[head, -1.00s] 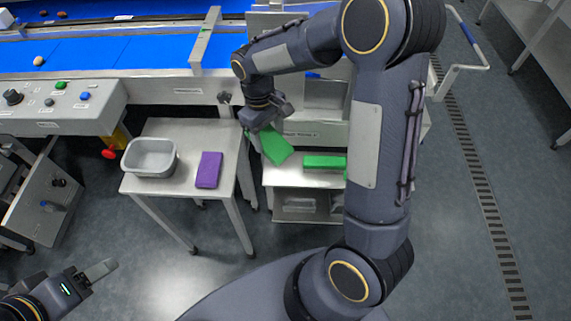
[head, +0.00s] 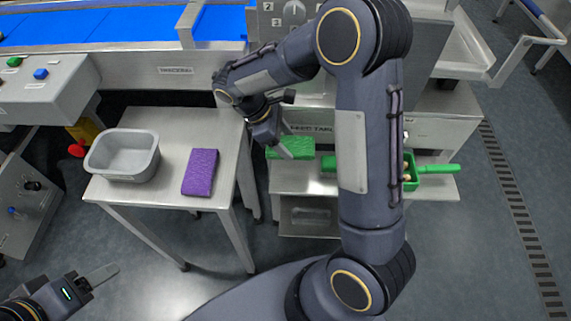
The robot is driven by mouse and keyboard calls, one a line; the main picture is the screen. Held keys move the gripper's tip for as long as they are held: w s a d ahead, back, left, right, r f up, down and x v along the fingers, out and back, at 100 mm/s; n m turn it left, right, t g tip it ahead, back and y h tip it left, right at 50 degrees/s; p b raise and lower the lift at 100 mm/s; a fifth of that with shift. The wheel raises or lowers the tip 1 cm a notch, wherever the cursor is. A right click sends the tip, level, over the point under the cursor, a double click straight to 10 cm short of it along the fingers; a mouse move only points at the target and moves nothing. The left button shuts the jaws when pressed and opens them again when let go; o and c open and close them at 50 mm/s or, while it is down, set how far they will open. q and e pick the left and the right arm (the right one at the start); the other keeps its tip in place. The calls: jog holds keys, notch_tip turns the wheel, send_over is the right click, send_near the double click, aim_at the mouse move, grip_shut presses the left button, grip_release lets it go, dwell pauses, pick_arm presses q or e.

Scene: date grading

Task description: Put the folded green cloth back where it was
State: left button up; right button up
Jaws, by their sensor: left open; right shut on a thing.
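The folded green cloth (head: 296,146) is at the left of the steel stand beside the conveyor, and looks roughly level. My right gripper (head: 284,150) is shut on its left part. I cannot tell whether the cloth touches the stand's top or is just above it. My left gripper (head: 103,274) is open and empty at the lower left, over the floor and away from the tables.
A steel side table (head: 120,199) carries a grey tub (head: 107,173) and a folded purple cloth (head: 200,172). On the stand (head: 300,183), a green tray (head: 411,181) with a handle holds small brownish pieces. My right arm partly hides the stand and another green piece (head: 328,164).

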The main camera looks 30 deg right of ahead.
notch_tip(320, 180, down, 9)
jog(key=shift+f+b, duration=0.15)
jog(key=shift+b, duration=0.55)
jog(key=shift+f, duration=0.15)
jog(key=o, duration=1.3)
